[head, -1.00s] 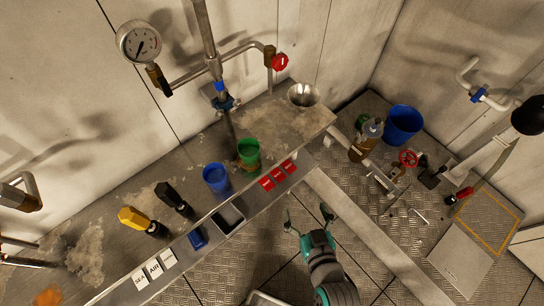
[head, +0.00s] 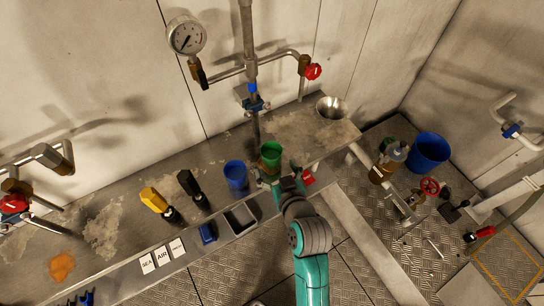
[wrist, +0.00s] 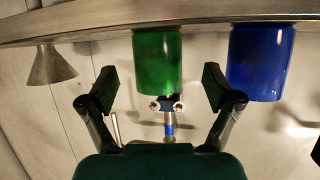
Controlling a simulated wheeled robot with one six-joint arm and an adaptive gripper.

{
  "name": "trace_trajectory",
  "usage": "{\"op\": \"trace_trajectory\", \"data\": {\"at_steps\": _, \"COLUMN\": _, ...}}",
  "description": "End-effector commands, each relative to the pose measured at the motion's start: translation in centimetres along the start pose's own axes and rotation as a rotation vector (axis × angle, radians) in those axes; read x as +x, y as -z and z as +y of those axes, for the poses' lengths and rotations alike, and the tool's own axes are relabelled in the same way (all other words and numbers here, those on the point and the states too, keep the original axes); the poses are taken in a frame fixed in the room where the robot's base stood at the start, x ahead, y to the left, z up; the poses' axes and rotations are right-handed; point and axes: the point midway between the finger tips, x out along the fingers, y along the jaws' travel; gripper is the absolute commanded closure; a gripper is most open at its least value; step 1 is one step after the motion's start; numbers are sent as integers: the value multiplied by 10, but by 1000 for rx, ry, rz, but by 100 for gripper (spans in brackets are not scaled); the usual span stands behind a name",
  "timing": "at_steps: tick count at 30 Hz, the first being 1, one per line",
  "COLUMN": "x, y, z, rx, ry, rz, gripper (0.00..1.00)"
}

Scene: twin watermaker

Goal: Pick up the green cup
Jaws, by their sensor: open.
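The green cup (head: 271,153) stands upright on the metal bench, to the right of the blue cup (head: 236,174). My gripper (head: 278,174) is at the near side of the green cup, with its fingers spread. In the wrist view, which is upside down, the green cup (wrist: 158,62) lies between the two open fingers of my gripper (wrist: 158,88), with a gap on each side. The blue cup (wrist: 262,62) is outside the finger on the right there. Whether the fingers reach fully around the cup is hard to tell.
A metal funnel (head: 332,107) sits at the bench's right end. Behind the cups is a vertical pipe with a blue valve (head: 252,102).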

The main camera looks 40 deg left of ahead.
Motion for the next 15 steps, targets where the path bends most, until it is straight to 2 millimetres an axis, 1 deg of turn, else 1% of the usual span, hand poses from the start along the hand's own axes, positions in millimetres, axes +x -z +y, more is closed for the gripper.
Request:
{"op": "trace_trajectory", "data": {"at_steps": 5, "x": 10, "y": 0, "z": 0, "rx": 0, "ry": 0, "rz": 1, "gripper": 10}}
{"op": "trace_trajectory", "data": {"at_steps": 12, "x": 43, "y": 0, "z": 3, "rx": 1, "ry": 0, "rz": 0, "gripper": 10}}
{"op": "trace_trajectory", "data": {"at_steps": 15, "x": 53, "y": 0, "z": 3, "rx": 1, "ry": 0, "rz": 0, "gripper": 10}}
